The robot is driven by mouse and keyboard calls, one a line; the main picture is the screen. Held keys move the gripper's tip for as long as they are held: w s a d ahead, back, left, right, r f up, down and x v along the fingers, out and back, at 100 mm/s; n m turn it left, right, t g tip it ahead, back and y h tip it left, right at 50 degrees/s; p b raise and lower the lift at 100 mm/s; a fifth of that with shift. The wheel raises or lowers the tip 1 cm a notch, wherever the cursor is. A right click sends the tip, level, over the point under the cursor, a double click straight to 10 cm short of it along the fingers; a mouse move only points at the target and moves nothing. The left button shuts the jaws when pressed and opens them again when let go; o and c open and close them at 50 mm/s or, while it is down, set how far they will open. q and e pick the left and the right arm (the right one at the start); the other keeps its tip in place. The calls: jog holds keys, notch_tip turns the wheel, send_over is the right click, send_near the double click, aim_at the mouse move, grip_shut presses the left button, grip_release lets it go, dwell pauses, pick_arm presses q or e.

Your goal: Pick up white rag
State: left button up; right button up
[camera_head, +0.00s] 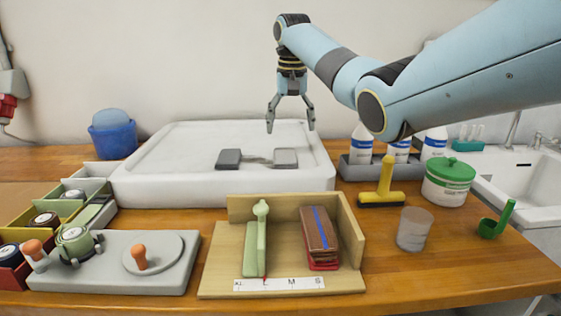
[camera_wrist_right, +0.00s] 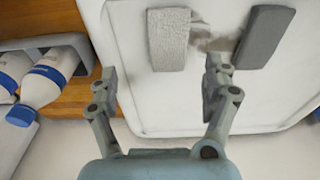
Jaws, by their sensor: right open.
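A light, whitish-grey folded cloth-like pad with a rough texture (camera_head: 286,158), the likeliest white rag, lies in the white tray (camera_head: 140,185). It also shows in the right wrist view (camera_wrist_right: 169,40). A smoother dark grey pad (camera_head: 229,159) lies to its left in the head view and shows in the wrist view too (camera_wrist_right: 265,36). My right gripper (camera_head: 291,126) is open and empty, pointing down above the tray near the light pad, not touching it. In the wrist view the pad lies beyond the open fingers (camera_wrist_right: 160,72). My left gripper is out of view.
A grey smudge (camera_head: 257,161) lies between the pads. A wooden stand (camera_head: 222,270) and grey board (camera_head: 110,280) are in front.

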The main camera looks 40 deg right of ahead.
aim_at(285, 154)
jog(key=f, duration=0.1)
jog(key=w+f, duration=0.1)
jog(key=f, duration=0.1)
jog(key=shift+a+f, duration=0.1)
jog(key=shift+f, duration=0.1)
jog(key=f, duration=0.2)
jog(key=w+f, duration=0.1)
jog(key=f, duration=0.1)
jog(key=shift+f, duration=0.15)
jog(key=shift+w+f, duration=0.1)
jog(key=shift+f, duration=0.25)
jog(key=shift+c, duration=1.3)
jog(key=c, duration=0.9)
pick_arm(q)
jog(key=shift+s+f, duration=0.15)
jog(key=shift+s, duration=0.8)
pick_arm(e)
jog(key=shift+c, duration=0.5)
jog(key=shift+r, duration=0.1)
